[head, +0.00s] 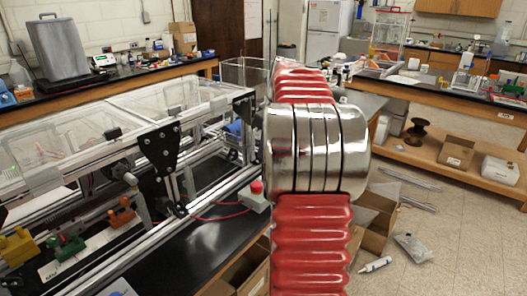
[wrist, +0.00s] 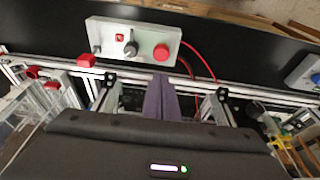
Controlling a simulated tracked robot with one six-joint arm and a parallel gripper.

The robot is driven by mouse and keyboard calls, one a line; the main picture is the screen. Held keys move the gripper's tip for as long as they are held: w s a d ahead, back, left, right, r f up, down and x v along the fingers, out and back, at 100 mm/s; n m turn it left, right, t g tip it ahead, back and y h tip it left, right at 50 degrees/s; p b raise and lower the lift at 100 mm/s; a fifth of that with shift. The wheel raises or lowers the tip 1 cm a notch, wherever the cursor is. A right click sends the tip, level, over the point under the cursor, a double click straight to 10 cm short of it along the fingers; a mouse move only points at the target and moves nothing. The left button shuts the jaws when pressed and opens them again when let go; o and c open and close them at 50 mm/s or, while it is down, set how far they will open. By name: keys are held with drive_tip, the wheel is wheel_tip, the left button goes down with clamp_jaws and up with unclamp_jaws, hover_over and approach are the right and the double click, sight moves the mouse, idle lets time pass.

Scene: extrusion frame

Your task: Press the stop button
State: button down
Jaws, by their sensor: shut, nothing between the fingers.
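The red stop button (wrist: 161,52) is a round cap on the right part of a pale grey control box (wrist: 145,40) in the wrist view. In the head view the red button (head: 257,187) shows on the box's edge, left of my arm; my gripper is hidden there.
An aluminium extrusion frame (head: 150,130) with clear panels stands on the black bench (head: 205,245) in the head view. Rails (wrist: 60,65) lie below the box in the wrist view. A red cable (wrist: 205,60) runs from its right end. Open black bench surface surrounds the box's far side.

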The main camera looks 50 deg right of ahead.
hover_over(257, 185)
drive_tip(key=f, duration=1)
drive_tip(key=shift+s+d, duration=0.1)
drive_tip(key=shift+s, duration=0.1)
drive_tip(key=shift+f, duration=0.65)
drive_tip(key=shift+f, duration=0.65)
drive_tip(key=shift+s+f, duration=0.2)
drive_tip(key=shift+f, duration=0.35)
drive_tip(key=shift+r, duration=0.15)
drive_tip(key=shift+w+r, duration=0.1)
drive_tip(key=shift+r, duration=0.15)
wheel_tip(257, 185, up, 5)
drive_tip(key=shift+r, duration=0.15)
drive_tip(key=v, duration=0.9)
drive_tip(key=shift+r, duration=0.2)
